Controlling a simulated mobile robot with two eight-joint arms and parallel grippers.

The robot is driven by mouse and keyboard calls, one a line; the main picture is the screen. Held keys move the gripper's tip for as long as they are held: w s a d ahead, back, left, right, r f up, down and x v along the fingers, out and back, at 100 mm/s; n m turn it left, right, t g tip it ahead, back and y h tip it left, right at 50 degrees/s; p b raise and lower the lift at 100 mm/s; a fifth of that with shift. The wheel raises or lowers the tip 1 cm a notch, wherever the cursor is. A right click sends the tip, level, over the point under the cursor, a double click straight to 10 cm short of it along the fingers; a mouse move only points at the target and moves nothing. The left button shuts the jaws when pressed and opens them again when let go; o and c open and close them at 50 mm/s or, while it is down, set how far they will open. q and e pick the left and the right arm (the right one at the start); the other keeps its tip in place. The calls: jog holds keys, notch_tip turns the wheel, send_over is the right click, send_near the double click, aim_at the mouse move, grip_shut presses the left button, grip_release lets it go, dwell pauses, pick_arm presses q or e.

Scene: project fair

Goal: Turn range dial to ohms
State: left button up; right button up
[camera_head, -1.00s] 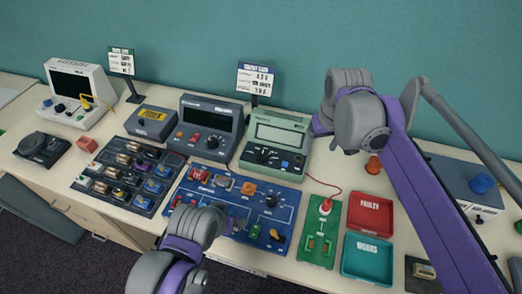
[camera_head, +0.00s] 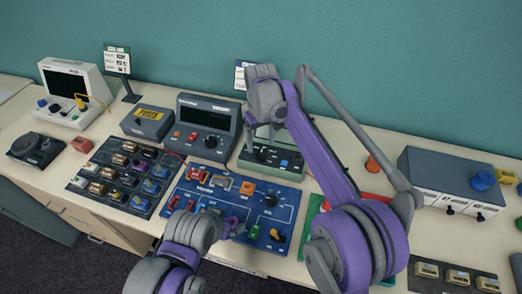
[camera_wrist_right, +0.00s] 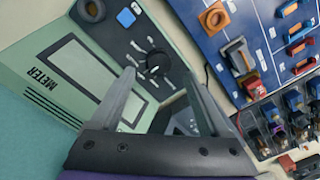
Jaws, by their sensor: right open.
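The green meter (camera_head: 247,163) stands at the back middle of the table, partly hidden behind my right arm in the head view. Its face fills the left of the wrist view (camera_wrist_right: 108,50). The black round range dial (camera_wrist_right: 158,62) with a white pointer mark sits on that face, beside the meter's screen (camera_wrist_right: 78,66). My right gripper (camera_wrist_right: 160,75) is open and empty, over the meter. In the wrist view the dial appears between its two fingertips; I cannot tell whether they touch it. My left arm is low in the head view; its gripper's jaws are not clear.
A blue circuit board (camera_head: 205,210) lies in front of the meter. A dark grey instrument (camera_head: 208,125) stands to its left. A component tray (camera_head: 112,195) is further left. A grey-blue box (camera_head: 450,178) stands at the right.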

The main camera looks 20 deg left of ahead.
aim_at(261, 153)
jog(key=shift+f, duration=2.2)
jog(key=shift+c, duration=0.3)
grip_shut()
